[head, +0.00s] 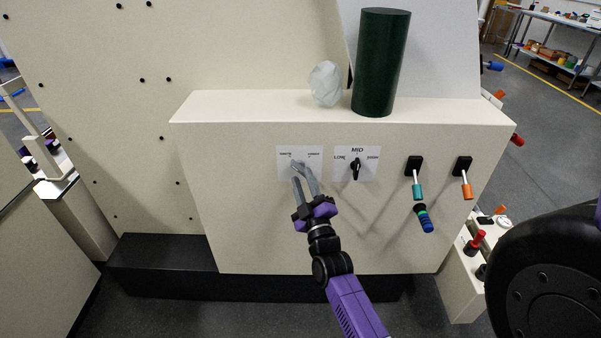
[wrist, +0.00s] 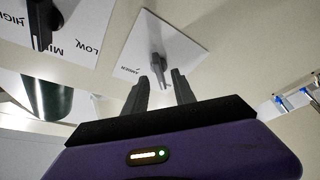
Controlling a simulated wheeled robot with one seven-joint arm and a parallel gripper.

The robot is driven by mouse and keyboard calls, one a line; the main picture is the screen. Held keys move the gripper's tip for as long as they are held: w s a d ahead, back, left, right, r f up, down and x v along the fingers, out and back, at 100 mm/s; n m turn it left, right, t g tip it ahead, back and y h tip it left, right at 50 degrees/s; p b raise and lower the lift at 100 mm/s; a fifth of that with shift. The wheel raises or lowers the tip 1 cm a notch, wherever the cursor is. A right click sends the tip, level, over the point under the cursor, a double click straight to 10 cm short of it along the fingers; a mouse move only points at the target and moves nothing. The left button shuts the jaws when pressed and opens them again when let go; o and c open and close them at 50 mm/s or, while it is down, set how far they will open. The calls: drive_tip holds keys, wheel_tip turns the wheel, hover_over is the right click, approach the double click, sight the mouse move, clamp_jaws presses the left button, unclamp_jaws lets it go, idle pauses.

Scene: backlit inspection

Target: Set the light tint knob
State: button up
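The tint knob (wrist: 157,61) is a dark lever-like knob on a white label plate (head: 284,171) at the left of the cream panel. In the wrist view the plate's readable word is AMBER, upside down. My gripper (head: 301,168) reaches up to this plate from below and hides most of the knob in the head view. In the wrist view my gripper (wrist: 161,83) is open, with its two dark fingers apart. The knob's near end shows in the gap just ahead of the fingertips. Whether either finger touches it cannot be told.
A black knob (head: 356,168) on a LOW, MID, HIGH plate sits close to the right. A dark green cylinder (head: 381,62) and a crumpled white lump (head: 325,84) stand on the ledge.

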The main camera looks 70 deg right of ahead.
sight(300, 169)
drive_tip(key=shift+x, duration=1.45)
drive_tip(key=shift+c, duration=0.4)
clamp_jaws()
